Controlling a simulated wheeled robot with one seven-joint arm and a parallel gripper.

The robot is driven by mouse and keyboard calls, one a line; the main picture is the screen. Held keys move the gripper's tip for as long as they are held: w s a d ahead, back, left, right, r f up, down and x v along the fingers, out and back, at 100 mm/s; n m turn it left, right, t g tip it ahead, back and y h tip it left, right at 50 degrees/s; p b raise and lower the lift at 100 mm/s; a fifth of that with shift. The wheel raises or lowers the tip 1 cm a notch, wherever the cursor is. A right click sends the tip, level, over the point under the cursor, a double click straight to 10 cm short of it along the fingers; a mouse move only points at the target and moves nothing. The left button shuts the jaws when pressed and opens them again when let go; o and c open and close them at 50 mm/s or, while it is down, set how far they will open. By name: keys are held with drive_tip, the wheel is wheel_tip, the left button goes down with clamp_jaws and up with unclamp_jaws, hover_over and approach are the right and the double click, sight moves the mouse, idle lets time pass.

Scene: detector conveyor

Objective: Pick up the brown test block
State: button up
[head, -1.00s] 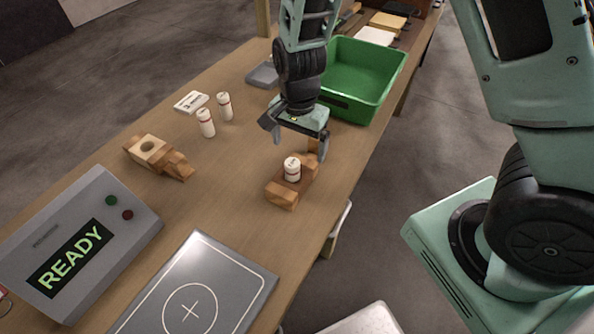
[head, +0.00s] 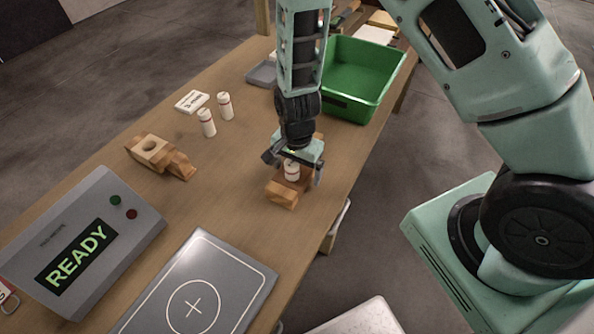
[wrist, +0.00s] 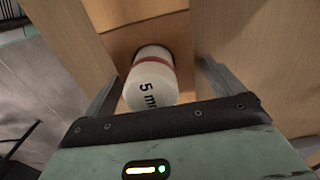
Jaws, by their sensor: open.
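A brown wooden block (head: 281,193) sits near the table's right edge, with a white cylinder (head: 292,172) with a reddish band standing in or on it. My gripper (head: 293,168) is over this block, its fingers apart on either side of the cylinder. In the wrist view the cylinder (wrist: 152,80) reads "5 m" and lies between the open fingers, with the brown wood (wrist: 150,35) behind it. Contact with the fingers cannot be told. Part of the block is hidden by my gripper. A second wooden block (head: 160,155), with a round hole, lies to the left.
Two white cylinders (head: 207,122) (head: 225,105) and a white labelled box (head: 192,101) stand farther back. A green bin (head: 365,75) is behind my gripper. A grey READY box (head: 85,235) and a grey plate with a cross (head: 215,275) are in front.

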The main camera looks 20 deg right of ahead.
drive_tip(key=c, duration=1.2)
drive_tip(key=shift+r, duration=0.1)
wheel_tip(320, 180, up, 10)
drive_tip(key=shift+f+b, duration=0.1)
drive_tip(key=shift+b, duration=0.45)
drive_tip(key=shift+a, duration=0.1)
